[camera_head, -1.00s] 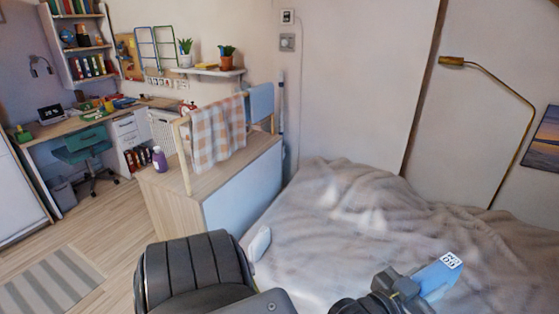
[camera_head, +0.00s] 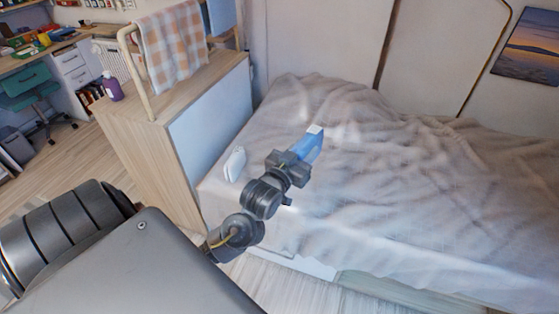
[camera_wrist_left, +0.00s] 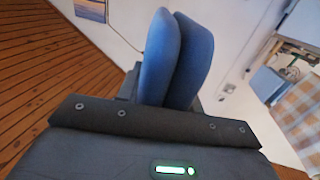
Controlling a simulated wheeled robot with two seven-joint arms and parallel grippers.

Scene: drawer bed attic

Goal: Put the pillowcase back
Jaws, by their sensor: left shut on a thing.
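My left gripper (camera_head: 303,155) reaches out over the near left part of the bed. Its blue fingers, one with a white tag, are close together; they also show in the left wrist view (camera_wrist_left: 177,60). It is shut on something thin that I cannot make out. I cannot tell which cloth is the pillowcase. A peach-and-white checked cloth (camera_head: 172,45) hangs over the wooden rail of the cabinet, and a blue cloth (camera_head: 222,14) hangs behind it. The checked cloth also shows in the left wrist view (camera_wrist_left: 301,108). My right gripper is not in view.
The bed (camera_head: 420,190) has a rumpled grey-beige cover. A small white object (camera_head: 235,164) stands at its left edge. A teal chair (camera_head: 32,92) and desk are farther left.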

